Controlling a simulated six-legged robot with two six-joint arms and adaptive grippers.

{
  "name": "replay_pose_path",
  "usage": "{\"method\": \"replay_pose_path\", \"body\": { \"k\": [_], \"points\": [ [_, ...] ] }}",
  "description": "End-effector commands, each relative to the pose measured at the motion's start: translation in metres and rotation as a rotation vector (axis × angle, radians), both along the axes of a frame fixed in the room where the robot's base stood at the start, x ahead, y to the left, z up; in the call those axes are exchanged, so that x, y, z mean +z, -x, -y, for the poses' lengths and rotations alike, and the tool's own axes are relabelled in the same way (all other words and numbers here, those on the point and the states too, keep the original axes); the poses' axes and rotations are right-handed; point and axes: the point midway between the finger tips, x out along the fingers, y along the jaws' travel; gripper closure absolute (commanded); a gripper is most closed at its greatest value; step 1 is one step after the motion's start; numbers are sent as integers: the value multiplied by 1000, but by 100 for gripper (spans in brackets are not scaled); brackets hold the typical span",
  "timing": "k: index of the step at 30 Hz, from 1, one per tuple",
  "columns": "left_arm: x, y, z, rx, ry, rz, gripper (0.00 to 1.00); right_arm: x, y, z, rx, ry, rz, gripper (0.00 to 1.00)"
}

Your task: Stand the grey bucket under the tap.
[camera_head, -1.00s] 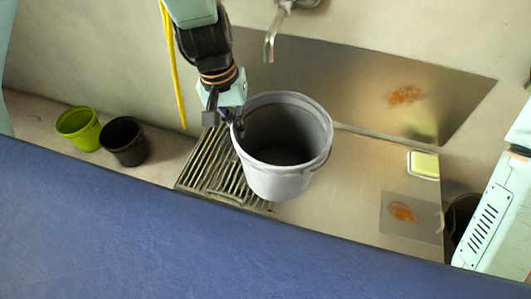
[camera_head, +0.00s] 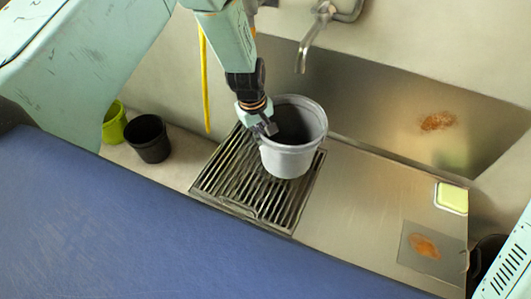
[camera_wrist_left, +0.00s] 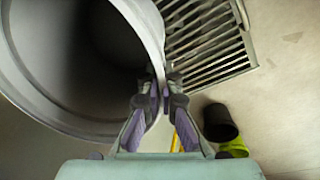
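The grey bucket (camera_head: 293,158) is upright over the right part of the slatted drain grate (camera_head: 235,178) in the head view. I cannot tell whether its base touches the grate. The tap (camera_head: 308,45) is on the wall behind it, its spout end above and behind the bucket's far rim in the picture. My left gripper (camera_head: 266,129) is at the bucket's left rim. In the left wrist view, its fingers (camera_wrist_left: 160,95) close on the bucket wall (camera_wrist_left: 140,25) from both sides. My right gripper is out of view.
A black pot (camera_head: 148,140) and a green pot (camera_head: 114,124) stand left of the grate. A yellow hose (camera_head: 205,85) hangs on the wall. A yellow-green sponge (camera_head: 451,197) and a stained plate (camera_head: 425,248) lie right. The metal counter (camera_head: 350,195) between is clear. A blue surface (camera_head: 130,225) fills the front.

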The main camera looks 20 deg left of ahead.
Motion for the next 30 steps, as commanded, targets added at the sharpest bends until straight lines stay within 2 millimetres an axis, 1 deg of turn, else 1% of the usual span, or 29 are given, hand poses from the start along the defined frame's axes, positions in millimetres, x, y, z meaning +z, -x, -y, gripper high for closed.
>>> {"method": "replay_pose_path", "body": {
  "k": [1, 7, 12, 14, 20, 26, 27, 30],
  "points": [
    [-13, 0, 0, -1, -1, 1, 100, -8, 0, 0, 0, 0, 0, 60],
    [-29, -2, 1, -1, 0, 1, 100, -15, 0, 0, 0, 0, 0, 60],
    [-53, -2, 1, -1, 0, 1, 100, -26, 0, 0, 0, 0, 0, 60],
    [-56, -2, 1, -1, 0, 1, 100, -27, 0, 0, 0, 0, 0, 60],
    [-53, -2, 1, -2, -1, 3, 100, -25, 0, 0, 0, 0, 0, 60],
    [-59, -2, 1, -2, 0, 2, 100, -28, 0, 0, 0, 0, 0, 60],
    [-58, -2, 1, -2, 0, 0, 95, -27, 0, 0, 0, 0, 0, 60],
    [-58, -2, 1, -2, 0, 0, 86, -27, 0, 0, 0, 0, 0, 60]
  ]
}}
